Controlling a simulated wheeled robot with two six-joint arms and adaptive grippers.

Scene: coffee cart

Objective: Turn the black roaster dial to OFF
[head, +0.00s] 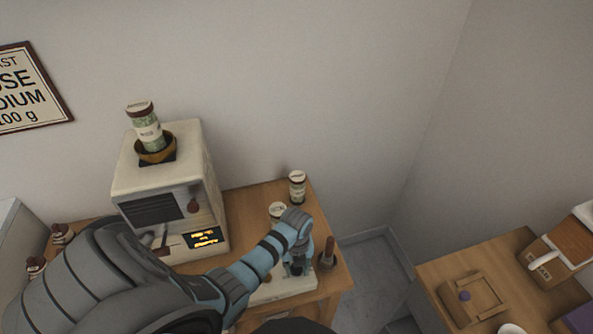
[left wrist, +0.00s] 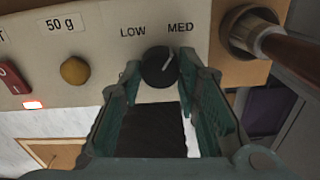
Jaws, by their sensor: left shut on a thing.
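The black roaster dial (left wrist: 159,67) is on a pale panel in the left wrist view. Its white pointer line tilts up and right, toward the printed MED; LOW is printed at its upper left. No OFF label is readable. My left gripper (left wrist: 163,74) has its green fingers on either side of the dial, shut on it. In the head view my left gripper (head: 297,266) is at the small pale roaster (head: 270,293) on the wooden counter, and it hides the dial there. My right gripper is in neither view.
A metal fitting with a wooden handle (left wrist: 290,48) juts out right of the dial. A yellow knob (left wrist: 75,70) and a red switch (left wrist: 12,78) are to its left. A large cream machine (head: 165,185) stands left on the counter; a jar (head: 297,187) stands behind.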

